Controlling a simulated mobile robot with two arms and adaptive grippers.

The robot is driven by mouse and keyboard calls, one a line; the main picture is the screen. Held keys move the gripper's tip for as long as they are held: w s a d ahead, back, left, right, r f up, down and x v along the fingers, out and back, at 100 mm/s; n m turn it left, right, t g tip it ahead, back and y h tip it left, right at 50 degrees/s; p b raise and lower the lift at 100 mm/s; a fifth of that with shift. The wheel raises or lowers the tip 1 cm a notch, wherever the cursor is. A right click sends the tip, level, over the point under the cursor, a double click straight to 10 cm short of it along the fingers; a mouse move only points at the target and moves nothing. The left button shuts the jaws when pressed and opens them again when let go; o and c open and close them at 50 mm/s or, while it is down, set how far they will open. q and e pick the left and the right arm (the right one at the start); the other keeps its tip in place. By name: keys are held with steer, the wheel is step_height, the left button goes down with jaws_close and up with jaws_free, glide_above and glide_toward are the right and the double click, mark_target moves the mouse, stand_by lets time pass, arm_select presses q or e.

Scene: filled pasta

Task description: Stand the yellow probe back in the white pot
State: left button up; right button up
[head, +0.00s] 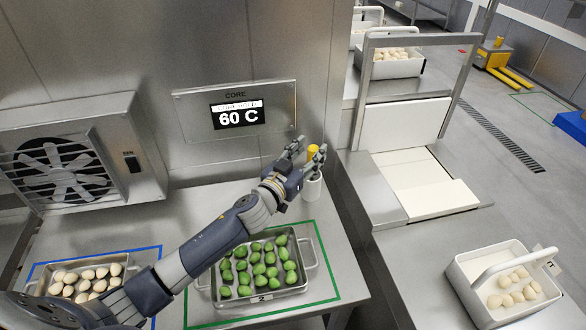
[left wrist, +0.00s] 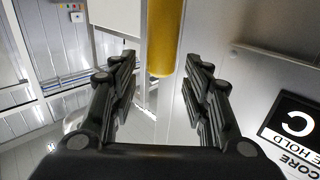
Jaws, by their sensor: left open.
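The yellow probe (head: 313,153) shows upright directly above the white pot (head: 313,190) at the back right of the left steel table. My gripper covers the part between them, so I cannot see exactly how the probe meets the pot. My left gripper (head: 309,150) is open, with its fingers around the probe's height. In the left wrist view the probe (left wrist: 165,38) lies between and beyond the two spread fingers (left wrist: 160,88), with visible gaps on both sides. My right gripper is not in view.
A tray of green pasta (head: 303,280) sits inside a green outline, and a tray of pale pasta (head: 125,262) inside a blue one. A white carrier (head: 465,290) stands on the right counter. Steel wall lies close behind the pot.

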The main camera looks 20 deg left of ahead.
arm_select(q)
steer(key=s+a+b, duration=0.1)
steer(key=s+b, duration=0.1)
steer(key=s, duration=0.7)
steer(key=shift+s+a, duration=0.35)
steer(key=shift+a, duration=0.05)
